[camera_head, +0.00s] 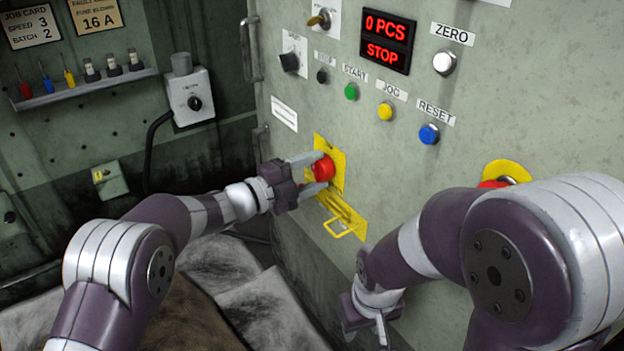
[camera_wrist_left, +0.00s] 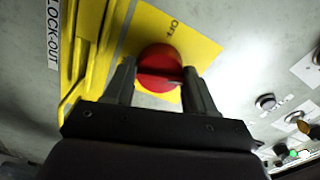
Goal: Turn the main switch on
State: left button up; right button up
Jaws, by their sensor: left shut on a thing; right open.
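The main switch is a red round knob (camera_head: 323,169) on a yellow plate (camera_head: 340,166) on the green machine panel. It also shows in the left wrist view as a red knob (camera_wrist_left: 158,66), with the word OFF on the yellow plate (camera_wrist_left: 205,48) beside it. My left gripper (camera_head: 314,172) is shut on the knob, with one finger on each side of it. My right gripper (camera_head: 362,322) is open and empty, low in front of the panel, and partly hidden by its arm.
A yellow lock-out hasp with a loop (camera_head: 342,219) sits just below the switch plate. The display (camera_head: 387,41) reads 0 PCS STOP. Green (camera_head: 351,92), yellow (camera_head: 385,112) and blue (camera_head: 429,134) buttons are above right. A grey wall box (camera_head: 190,97) is at left.

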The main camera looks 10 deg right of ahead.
pick_arm(q)
jog(key=shift+f+m+b, duration=0.1)
jog(key=shift+m+b, duration=0.95)
jog(key=shift+m, duration=0.45)
jog(key=o, duration=1)
jog(key=shift+o, duration=0.2)
jog(key=p+v, duration=0.4)
jog(key=v, duration=0.8)
jog(key=shift+a, duration=0.35)
jog(key=shift+s, duration=0.15)
